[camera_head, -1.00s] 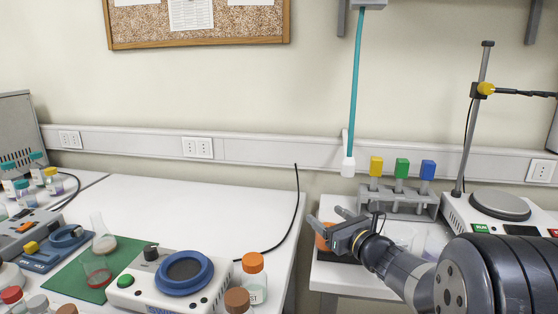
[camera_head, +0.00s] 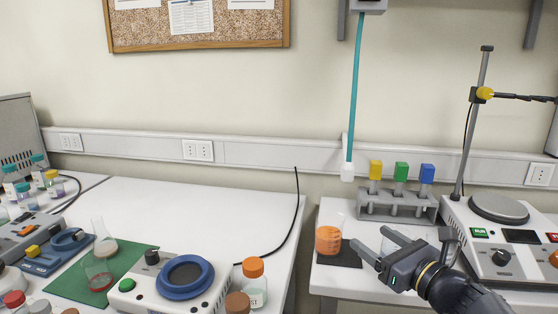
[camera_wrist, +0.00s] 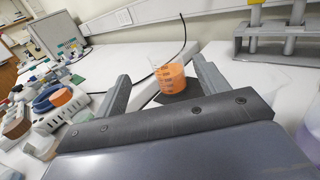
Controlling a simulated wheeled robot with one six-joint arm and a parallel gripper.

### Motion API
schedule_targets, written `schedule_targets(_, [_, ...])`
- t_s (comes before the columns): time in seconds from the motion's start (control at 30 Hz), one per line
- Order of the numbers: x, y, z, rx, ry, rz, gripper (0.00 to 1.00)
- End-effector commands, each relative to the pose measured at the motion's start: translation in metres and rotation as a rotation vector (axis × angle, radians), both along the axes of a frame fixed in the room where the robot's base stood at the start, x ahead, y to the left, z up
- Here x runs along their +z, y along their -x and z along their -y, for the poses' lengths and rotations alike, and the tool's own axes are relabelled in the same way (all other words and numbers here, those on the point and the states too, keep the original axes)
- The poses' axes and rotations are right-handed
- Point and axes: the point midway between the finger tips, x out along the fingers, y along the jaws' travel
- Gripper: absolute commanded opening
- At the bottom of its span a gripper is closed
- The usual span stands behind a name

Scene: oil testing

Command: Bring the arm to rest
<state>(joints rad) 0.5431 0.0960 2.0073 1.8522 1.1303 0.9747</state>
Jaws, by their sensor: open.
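My gripper (camera_head: 376,244) is open and empty over the right-hand table in the head view, its fingers pointing up and left. In the wrist view my gripper (camera_wrist: 160,85) shows both fingers spread wide with nothing between them in grip. A glass beaker with orange liquid (camera_head: 328,239) stands upright on a dark square mat (camera_head: 340,260), just left of the fingertips and apart from them. The wrist view shows the beaker (camera_wrist: 172,82) beyond the fingers, in line with the gap.
A grey rack (camera_head: 397,207) with yellow, green and blue-topped tools stands behind. A hotplate (camera_head: 480,232) with a stand is on the right. A left bench (camera_head: 190,208) carries a blue-ringed device (camera_head: 184,277) and several bottles. A gap separates the tables. A teal rod (camera_head: 354,100) hangs above.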

Motion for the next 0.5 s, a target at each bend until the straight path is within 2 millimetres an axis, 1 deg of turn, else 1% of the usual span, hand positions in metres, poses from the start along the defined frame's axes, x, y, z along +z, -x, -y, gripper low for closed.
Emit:
schedule_targets(0.03, [0.001, 0.007, 0.005, -0.004, 0.0, 0.001, 0.69])
schedule_targets(0.23, [0.001, 0.032, 0.018, -0.005, 0.001, 0.0, 0.69])
schedule_targets(0.3, [0.009, 0.023, 0.014, 0.006, -0.002, -0.002, 0.69])
schedule_targets(0.5, [0.017, 0.009, 0.009, 0.008, -0.003, -0.003, 0.69])
